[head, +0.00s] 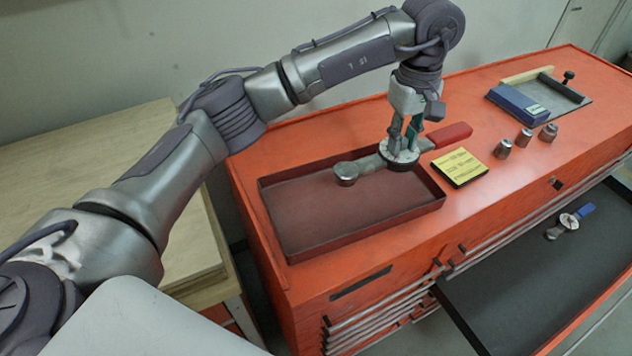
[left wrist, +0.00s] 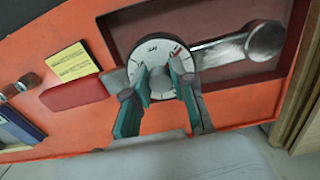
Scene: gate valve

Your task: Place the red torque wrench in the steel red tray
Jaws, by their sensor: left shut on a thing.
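The red torque wrench has a red handle (head: 450,134), a round white dial and a steel head (head: 346,174). In the head view it lies across the far right part of the steel red tray (head: 300,243), with the steel head over the tray and the handle beyond the rim. My left gripper (head: 405,146) is shut on the wrench at its dial. The left wrist view shows the fingers (left wrist: 160,85) at the dial (left wrist: 150,55), with the red handle (left wrist: 75,93) to the left. I cannot tell whether the wrench touches the tray. My right gripper is not in view.
A yellow note (head: 459,167) lies right of the tray. Several steel sockets (head: 525,139) and a blue box (head: 517,104) stand farther right on the red cabinet top (head: 345,130). An open drawer (head: 520,285) holds a blue-handled tool (head: 569,221). A wooden table (head: 80,170) is at left.

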